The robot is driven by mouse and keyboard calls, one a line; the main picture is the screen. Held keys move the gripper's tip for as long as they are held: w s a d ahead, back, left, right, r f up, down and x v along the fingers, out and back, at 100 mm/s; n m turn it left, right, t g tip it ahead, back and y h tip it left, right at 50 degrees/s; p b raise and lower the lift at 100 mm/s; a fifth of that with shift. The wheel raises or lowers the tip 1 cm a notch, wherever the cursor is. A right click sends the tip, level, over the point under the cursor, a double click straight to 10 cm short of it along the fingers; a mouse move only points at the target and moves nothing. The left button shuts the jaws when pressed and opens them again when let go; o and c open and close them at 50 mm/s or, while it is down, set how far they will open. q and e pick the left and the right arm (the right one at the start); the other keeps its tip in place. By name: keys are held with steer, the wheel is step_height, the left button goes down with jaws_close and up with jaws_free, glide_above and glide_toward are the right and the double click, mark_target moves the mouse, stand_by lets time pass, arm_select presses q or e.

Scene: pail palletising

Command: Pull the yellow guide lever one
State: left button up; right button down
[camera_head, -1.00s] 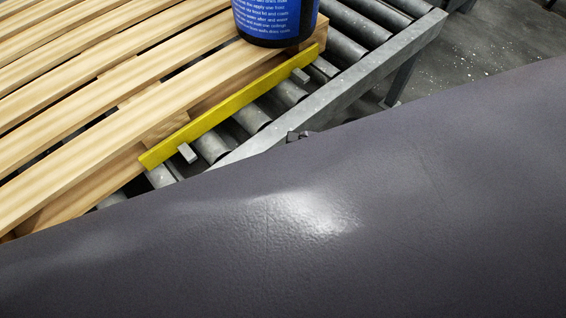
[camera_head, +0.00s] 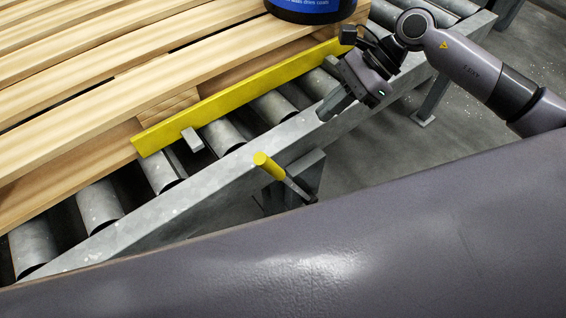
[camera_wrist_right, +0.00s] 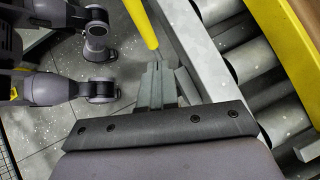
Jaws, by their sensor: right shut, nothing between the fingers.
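The guide lever (camera_head: 268,166) has a yellow grip on a grey rod and stands at the outer side of the conveyor frame. In the right wrist view its yellow grip (camera_wrist_right: 143,24) lies just beyond my fingertips. My right gripper (camera_head: 324,115) is shut and empty, over the conveyor's side rail, up and to the right of the lever. In the right wrist view the closed fingers (camera_wrist_right: 157,68) point toward the lever, and no contact shows. The yellow guide bar (camera_head: 230,98) runs along the pallet's edge above the rollers. My left gripper is not in view.
Open floor (camera_head: 400,135) lies right of the rail.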

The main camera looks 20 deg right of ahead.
steer(key=d+n+b, duration=0.1)
steer(key=b, duration=0.1)
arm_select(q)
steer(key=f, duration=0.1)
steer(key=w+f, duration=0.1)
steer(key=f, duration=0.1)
arm_select(e)
steer(key=g, duration=0.1)
glide_toward(275, 165)
steer(key=x, duration=0.6)
steer(key=shift+w+d+f, duration=0.2)
steer(key=shift+w+f, duration=0.2)
steer(key=shift+f, duration=0.25)
steer(key=shift+s+a+f+b, duration=0.25)
steer(key=shift+a+b, duration=0.15)
steer(key=shift+a, duration=0.15)
steer(key=shift+s+a+f+b, duration=0.15)
steer(key=shift+a+f+b, duration=0.05)
steer(key=shift+a+b, duration=0.25)
steer(key=shift+s+a, duration=0.1)
steer(key=shift+a, duration=0.1)
steer(key=shift+s+a, duration=0.1)
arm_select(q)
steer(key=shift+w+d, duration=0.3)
arm_select(e)
steer(key=shift+r, duration=0.1)
